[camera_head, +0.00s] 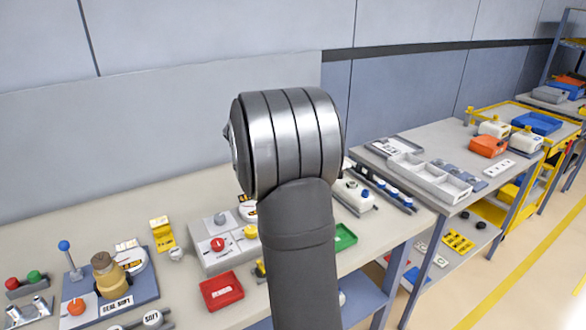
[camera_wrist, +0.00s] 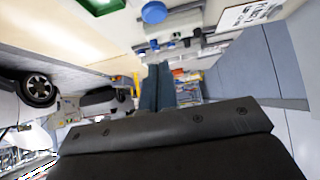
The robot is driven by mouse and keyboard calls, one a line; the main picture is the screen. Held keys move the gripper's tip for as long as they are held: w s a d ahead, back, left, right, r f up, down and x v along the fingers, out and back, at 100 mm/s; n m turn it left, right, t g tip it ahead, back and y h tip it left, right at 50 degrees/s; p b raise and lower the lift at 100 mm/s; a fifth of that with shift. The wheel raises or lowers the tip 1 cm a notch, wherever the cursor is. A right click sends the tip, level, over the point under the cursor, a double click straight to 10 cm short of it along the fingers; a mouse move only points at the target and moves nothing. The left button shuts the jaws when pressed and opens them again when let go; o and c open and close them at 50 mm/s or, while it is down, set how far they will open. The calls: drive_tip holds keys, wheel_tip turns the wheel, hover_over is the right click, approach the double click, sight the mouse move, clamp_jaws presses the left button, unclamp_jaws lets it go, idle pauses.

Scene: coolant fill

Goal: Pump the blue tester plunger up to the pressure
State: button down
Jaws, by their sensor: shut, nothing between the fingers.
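A round blue knob (camera_wrist: 153,12), which looks like the tester plunger's top, shows at the top of the wrist view. Its stem and body are not clear there. My gripper (camera_wrist: 158,68) points away from the wrist camera, its two dark fingers together with nothing between them. The fingers are apart from the blue knob, which lies above them in the picture. In the head view my arm covers the middle of the bench and hides my gripper. I cannot make out the blue plunger or a pressure reading there.
A green tray (camera_head: 345,237) and a red tray (camera_head: 221,291) lie on the bench. A control box (camera_head: 215,250) with a red knob stands left of my arm. A white device (camera_head: 354,196) stands right of it. A blue-based fixture (camera_head: 112,300) is at far left.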

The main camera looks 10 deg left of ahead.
drive_tip(key=x, duration=0.6)
wheel_tip(320, 180, down, 3)
drive_tip(key=shift+w+d+f, duration=0.1)
drive_tip(key=shift+f, duration=0.5)
drive_tip(key=shift+f, duration=1.45)
wheel_tip(320, 180, up, 5)
drive_tip(key=shift+f, duration=0.15)
drive_tip(key=v, duration=1)
